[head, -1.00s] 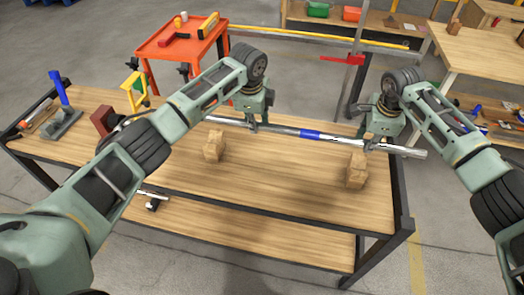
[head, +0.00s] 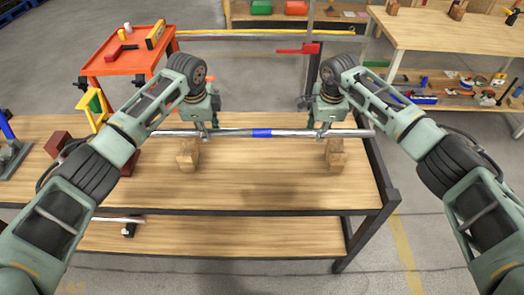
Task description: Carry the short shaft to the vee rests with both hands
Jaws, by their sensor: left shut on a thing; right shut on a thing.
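The short shaft (head: 285,133) is a long silver bar with a blue band at its middle. It lies level across the picture above the wooden bench. My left gripper (head: 205,131) is shut on it left of the band. My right gripper (head: 322,130) is shut on it right of the band. The two wooden vee rests stand on the bench: the left rest (head: 187,158) below the shaft's left part, the right rest (head: 336,155) below its right part. The shaft passes close at their tops in the picture. I cannot tell whether it touches them.
A red block (head: 57,143) and a grey tool with a blue handle (head: 10,150) are at the bench's left. An orange cart (head: 130,64) stands behind. The bench front (head: 260,190) is clear. Another rod (head: 115,219) lies on the lower shelf.

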